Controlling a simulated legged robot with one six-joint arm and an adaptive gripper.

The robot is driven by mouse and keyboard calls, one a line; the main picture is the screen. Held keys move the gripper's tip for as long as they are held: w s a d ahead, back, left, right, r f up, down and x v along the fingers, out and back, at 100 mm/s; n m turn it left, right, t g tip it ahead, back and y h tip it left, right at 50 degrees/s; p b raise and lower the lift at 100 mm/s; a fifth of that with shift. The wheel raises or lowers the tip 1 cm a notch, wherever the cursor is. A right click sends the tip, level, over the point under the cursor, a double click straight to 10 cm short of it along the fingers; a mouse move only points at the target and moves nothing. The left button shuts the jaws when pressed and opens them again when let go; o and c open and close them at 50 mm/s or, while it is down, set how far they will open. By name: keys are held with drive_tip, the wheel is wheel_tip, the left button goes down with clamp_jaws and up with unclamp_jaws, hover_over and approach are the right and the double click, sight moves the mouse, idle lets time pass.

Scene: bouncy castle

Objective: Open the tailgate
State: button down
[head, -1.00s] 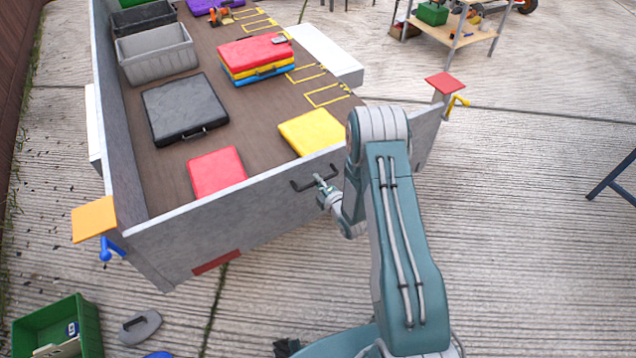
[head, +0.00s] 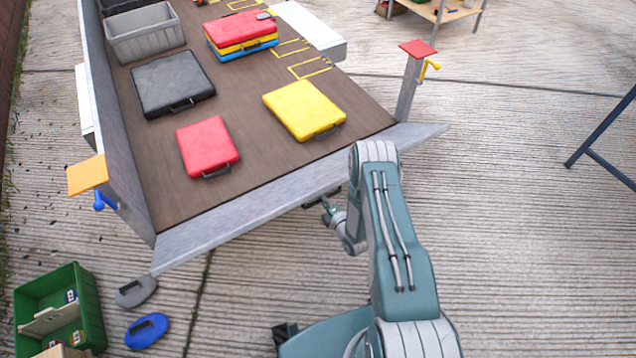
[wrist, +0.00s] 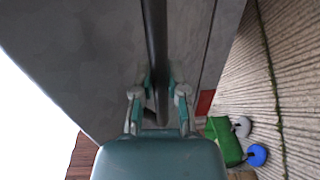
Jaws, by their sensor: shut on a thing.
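The grey tailgate (head: 230,222) at the near end of the trailer is tilted outward and down, its top edge leaning away from the side walls. Its dark bar handle (head: 311,204) is on the outer face, mostly hidden by the tailgate and my arm. My gripper (head: 328,208) is shut on this handle. In the wrist view the handle (wrist: 154,45) runs between the fingers of my gripper (wrist: 158,98), with the tailgate's grey face (wrist: 85,55) behind. The blue lever (head: 105,200) and yellow lever (head: 430,68) are on the corner posts, clear of the tailgate.
Red (head: 208,147), yellow (head: 304,108) and black (head: 172,84) cases lie on the trailer bed (head: 250,160). A green crate (head: 92,305), a grey weight (head: 136,291) and a blue weight (head: 147,330) are on the ground at lower left. Ground to the right is mostly clear.

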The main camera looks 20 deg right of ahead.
wheel_tip(320, 180, down, 16)
drive_tip(key=s, duration=0.2)
drive_tip(key=shift+s+d+r, duration=0.15)
drive_tip(key=shift+s+d, duration=0.15)
drive_tip(key=shift+d, duration=0.05)
drive_tip(key=c, duration=0.6)
unclamp_jaws()
drive_tip(key=shift+c, duration=0.2)
drive_tip(key=v, duration=0.7)
drive_tip(key=shift+s, duration=0.25)
